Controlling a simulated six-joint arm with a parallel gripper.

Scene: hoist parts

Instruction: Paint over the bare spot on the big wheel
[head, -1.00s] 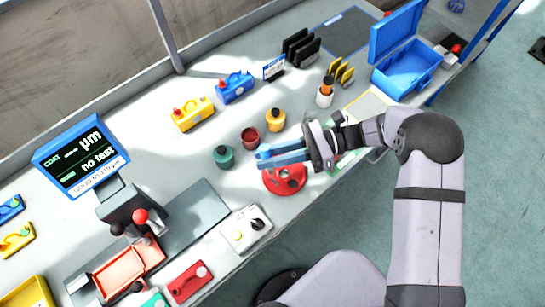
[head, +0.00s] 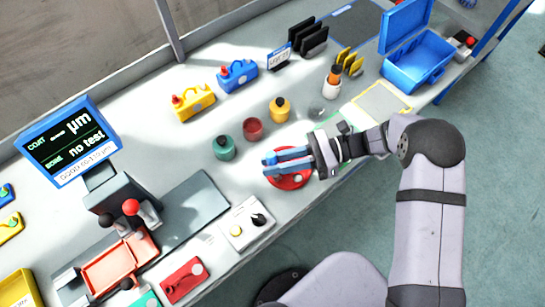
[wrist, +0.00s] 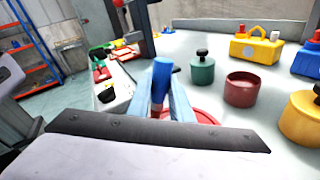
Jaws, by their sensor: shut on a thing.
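The big wheel (head: 289,184) is a red disc lying on the bench in the head view. My gripper (head: 268,165) is over it, its pale blue fingers covering much of its face. In the wrist view the fingers are shut on a brush-like stick (wrist: 162,75) with a blue upper part and a brown lower part. Its lower end is hidden, so I cannot tell whether it touches the wheel. A red strip of the wheel (wrist: 205,116) shows beside the fingers. The bare spot is not clearly visible. A dark red open pot (head: 252,129) stands behind the wheel.
A green pot (head: 224,148) and a yellow pot (head: 280,109), both with dark knobs, flank the red one. A white cup (head: 332,88) holds an orange-and-dark item. A white switch box (head: 245,226) sits left of the wheel. A blue toolbox (head: 418,60) stands open farther right.

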